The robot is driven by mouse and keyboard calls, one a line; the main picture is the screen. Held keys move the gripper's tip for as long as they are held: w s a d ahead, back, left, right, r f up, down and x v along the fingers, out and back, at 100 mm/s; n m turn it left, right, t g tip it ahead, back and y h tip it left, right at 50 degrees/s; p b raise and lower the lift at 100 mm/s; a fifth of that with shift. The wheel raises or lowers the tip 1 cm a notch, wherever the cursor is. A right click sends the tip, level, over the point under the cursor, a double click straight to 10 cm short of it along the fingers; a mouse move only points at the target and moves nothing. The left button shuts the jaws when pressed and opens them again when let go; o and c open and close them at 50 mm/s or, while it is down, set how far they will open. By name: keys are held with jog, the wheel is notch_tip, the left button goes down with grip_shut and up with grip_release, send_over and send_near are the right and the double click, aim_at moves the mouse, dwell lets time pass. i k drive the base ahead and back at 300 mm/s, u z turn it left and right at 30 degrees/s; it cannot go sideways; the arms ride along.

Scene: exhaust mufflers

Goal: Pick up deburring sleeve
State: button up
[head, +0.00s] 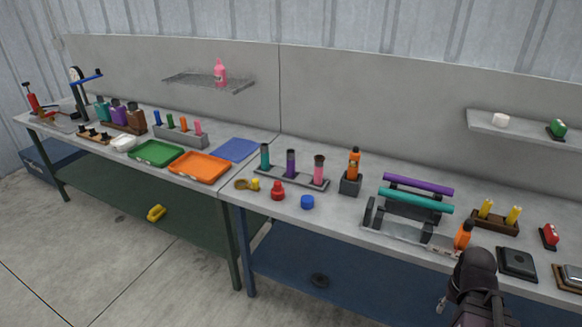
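No part is labelled, so I cannot tell for sure which is the deburring sleeve. Upright sleeve-like cylinders stand in a grey rack (280,178) near the middle: a teal one (265,155), a purple one (291,162) and a pink one (319,168). An orange bottle-like piece (354,163) stands in a dark square holder (350,184). A similar orange piece (463,236) shows just above my dark arm (476,272) at the lower right; I cannot tell whether they touch. My gripper's fingers cannot be made out.
A dark stand (409,214) carries purple and teal tubes. A red piece (278,191) and a blue cap (307,202) lie near the front edge. Orange (199,166) and green (157,153) trays are further left. A shelf (530,130) hangs at right.

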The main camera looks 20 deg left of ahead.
aim_at(278, 194)
jog(key=u, duration=1.25)
